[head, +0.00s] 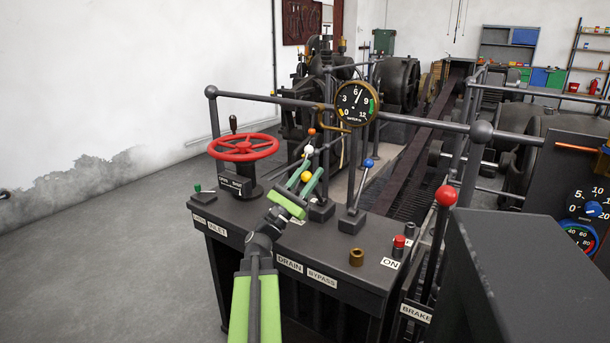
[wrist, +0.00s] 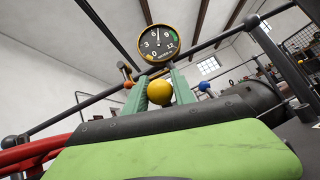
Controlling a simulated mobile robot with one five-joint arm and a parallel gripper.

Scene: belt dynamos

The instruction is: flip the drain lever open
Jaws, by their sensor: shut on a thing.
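A yellow ball knob (head: 306,176) sits on a lever on the dark control panel (head: 345,248), behind the DRAIN label (head: 289,264). My gripper (head: 309,174), with its green fingers, has reached over the panel from the front and is shut on this knob. In the wrist view the yellow knob (wrist: 159,92) sits between the two green fingers (wrist: 160,88). The lever's rod is mostly hidden by my gripper, so its tilt is hard to tell. A label is the only sign that this is the drain lever.
A white knob (head: 309,150) and an orange knob (head: 312,131) stand just behind. A blue-knobbed lever (head: 368,163) is to the right, a red handwheel (head: 243,147) to the left. A railing with a gauge (head: 356,103) crosses behind. A red-knobbed brake lever (head: 446,195) stands farther right.

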